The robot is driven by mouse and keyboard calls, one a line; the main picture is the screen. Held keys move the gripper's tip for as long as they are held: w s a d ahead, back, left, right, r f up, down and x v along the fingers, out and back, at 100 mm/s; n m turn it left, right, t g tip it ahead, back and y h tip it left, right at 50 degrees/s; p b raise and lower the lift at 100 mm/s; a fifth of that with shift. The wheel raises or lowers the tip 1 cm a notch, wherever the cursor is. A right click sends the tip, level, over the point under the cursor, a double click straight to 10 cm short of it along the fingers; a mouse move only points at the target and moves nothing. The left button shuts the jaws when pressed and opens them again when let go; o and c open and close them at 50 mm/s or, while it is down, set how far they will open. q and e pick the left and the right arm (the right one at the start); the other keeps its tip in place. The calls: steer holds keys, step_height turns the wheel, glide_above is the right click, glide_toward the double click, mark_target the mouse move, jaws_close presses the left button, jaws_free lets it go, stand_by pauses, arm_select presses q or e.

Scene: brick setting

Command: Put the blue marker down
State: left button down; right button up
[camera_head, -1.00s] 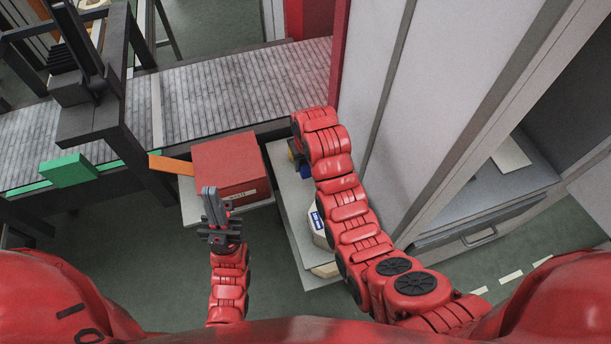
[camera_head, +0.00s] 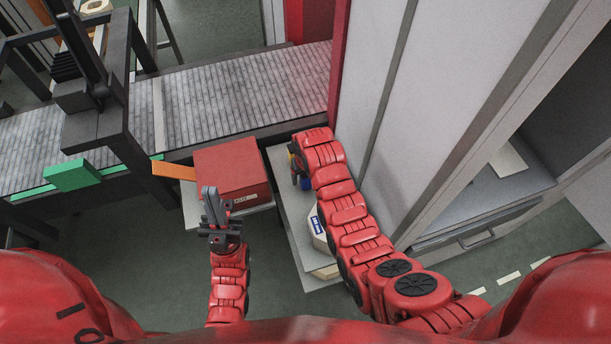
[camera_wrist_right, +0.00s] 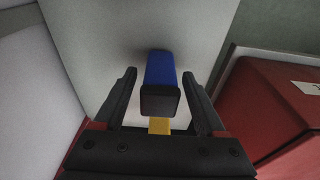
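The blue marker (camera_wrist_right: 160,80) is a thick blue block with a dark end facing the camera in the right wrist view. It lies between the two fingers of my right gripper (camera_wrist_right: 160,93), with a visible gap on each side. A pale grey surface lies behind it; whether the marker touches that surface is unclear. In the head view a bit of the blue marker (camera_head: 306,184) shows beside my right arm, which hides most of that gripper. My left gripper (camera_head: 211,206) is empty, its fingers close together, in front of the red box.
A red box (camera_head: 230,168) sits on a small grey stand left of the pale shelf (camera_head: 290,215). A whitish item with a blue label (camera_head: 318,224) lies on the shelf. A tall grey cabinet (camera_head: 440,90) stands close on the right. A conveyor (camera_head: 230,95) runs behind.

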steer(key=shift+r, duration=0.7)
steer(key=r, duration=0.1)
steer(key=r+b, duration=0.2)
steer(key=shift+s+d+r, duration=0.1)
steer(key=shift+s+r, duration=0.15)
steer(key=shift+r, duration=0.15)
steer(key=r+p, duration=0.1)
steer(key=r, duration=0.1)
steer(key=r+p, duration=0.2)
steer(key=s+r+p, duration=0.1)
steer(key=r+p, duration=0.1)
steer(key=shift+d, duration=0.15)
steer(key=shift+s+r+p, duration=0.1)
steer(key=shift+r+p, duration=0.4)
steer(key=shift+p, duration=0.25)
steer(key=shift+f, duration=0.1)
